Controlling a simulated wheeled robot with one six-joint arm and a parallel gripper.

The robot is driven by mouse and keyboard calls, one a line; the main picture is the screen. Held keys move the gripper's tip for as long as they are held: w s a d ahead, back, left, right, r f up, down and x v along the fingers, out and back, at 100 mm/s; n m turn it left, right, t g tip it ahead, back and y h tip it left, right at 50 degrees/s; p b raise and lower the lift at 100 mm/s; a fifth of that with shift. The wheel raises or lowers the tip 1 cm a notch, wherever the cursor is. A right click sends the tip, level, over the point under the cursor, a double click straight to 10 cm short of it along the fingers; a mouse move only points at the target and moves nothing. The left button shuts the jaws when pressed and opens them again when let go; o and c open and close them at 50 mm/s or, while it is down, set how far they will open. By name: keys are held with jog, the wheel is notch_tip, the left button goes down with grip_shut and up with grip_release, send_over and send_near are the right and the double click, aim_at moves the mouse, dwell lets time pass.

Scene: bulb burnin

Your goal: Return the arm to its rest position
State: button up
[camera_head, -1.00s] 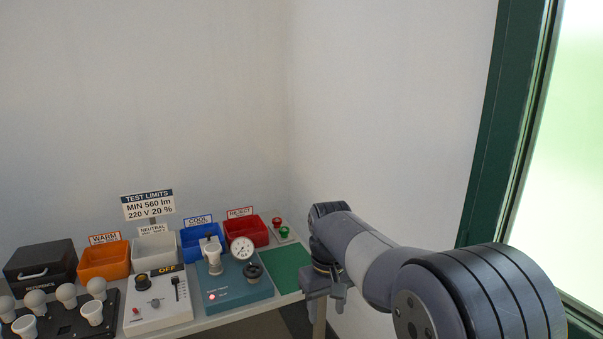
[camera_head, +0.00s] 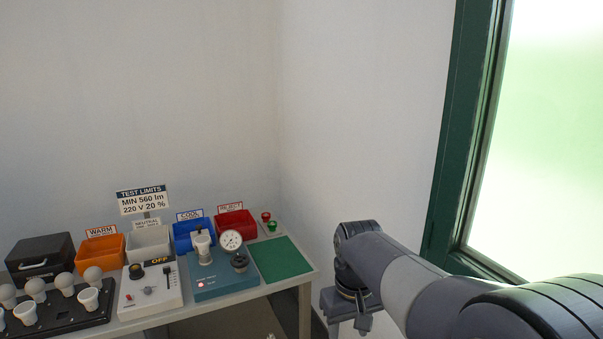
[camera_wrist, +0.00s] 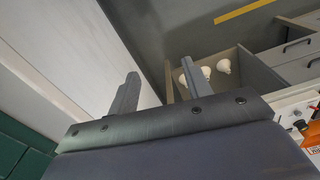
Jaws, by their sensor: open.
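My arm comes in from the lower right in the head view. My gripper (camera_head: 347,325) hangs at the arm's end, right of the table's right edge and clear of it, at the picture's lower part. In the wrist view the two fingers of my gripper (camera_wrist: 158,82) stand apart with nothing between them. Past the fingers the wrist view shows an open drawer (camera_wrist: 245,72) with several white bulbs (camera_wrist: 222,66) in it.
The table (camera_head: 140,322) holds a bulb rack (camera_head: 70,315), a white control box (camera_head: 150,294), a teal tester (camera_head: 222,276), a green mat (camera_head: 281,259), and orange (camera_head: 101,252), grey, blue and red (camera_head: 236,222) bins. A window (camera_head: 535,130) is at right.

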jog(key=s+d+f+m+p, duration=0.1)
jog(key=s+d, duration=0.3)
jog(key=s, duration=0.7)
jog(key=shift+d+f+m+t+p, duration=0.25)
jog(key=shift+d+m+t+p, duration=0.05)
jog(key=shift+d+m+t, duration=0.1)
jog(key=shift+a+f, duration=0.1)
